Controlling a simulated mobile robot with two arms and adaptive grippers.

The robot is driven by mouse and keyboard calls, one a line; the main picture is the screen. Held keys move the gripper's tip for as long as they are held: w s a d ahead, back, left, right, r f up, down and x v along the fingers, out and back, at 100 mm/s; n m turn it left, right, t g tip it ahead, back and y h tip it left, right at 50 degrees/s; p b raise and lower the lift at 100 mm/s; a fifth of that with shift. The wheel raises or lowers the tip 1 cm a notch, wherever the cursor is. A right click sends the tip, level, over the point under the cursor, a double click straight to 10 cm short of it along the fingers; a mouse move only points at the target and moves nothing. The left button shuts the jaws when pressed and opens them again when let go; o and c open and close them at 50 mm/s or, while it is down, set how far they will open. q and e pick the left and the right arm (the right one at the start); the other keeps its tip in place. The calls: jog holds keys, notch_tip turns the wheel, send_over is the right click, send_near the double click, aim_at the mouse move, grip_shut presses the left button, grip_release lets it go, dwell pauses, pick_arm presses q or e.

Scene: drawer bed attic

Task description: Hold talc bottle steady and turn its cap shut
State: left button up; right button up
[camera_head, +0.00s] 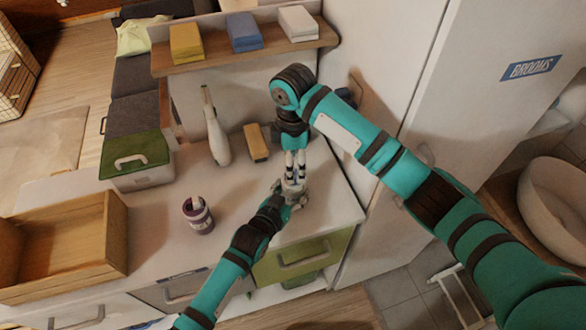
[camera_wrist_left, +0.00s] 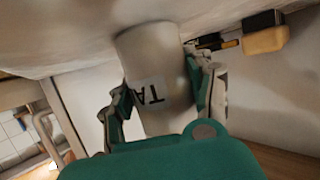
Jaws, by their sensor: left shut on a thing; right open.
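The white talc bottle (camera_wrist_left: 158,75) stands out in the left wrist view, with part of its dark lettering upside down in that picture. My left gripper (camera_wrist_left: 162,92) is shut around its body, one finger on each side. In the head view my left gripper (camera_head: 291,192) is at the counter's front right, and the bottle is mostly hidden between the two hands. My right gripper (camera_head: 294,172) points down from above, open, with its fingertips right over the bottle. I cannot make out the cap, nor whether the right fingers touch it.
A shelf (camera_head: 200,62) stands behind; a tall white cabinet (camera_head: 460,90) is right.

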notch_tip(320, 180, up, 8)
jog(key=shift+r, duration=0.2)
pick_arm(q)
jog(key=o, duration=1.3)
jog(key=shift+o, duration=0.2)
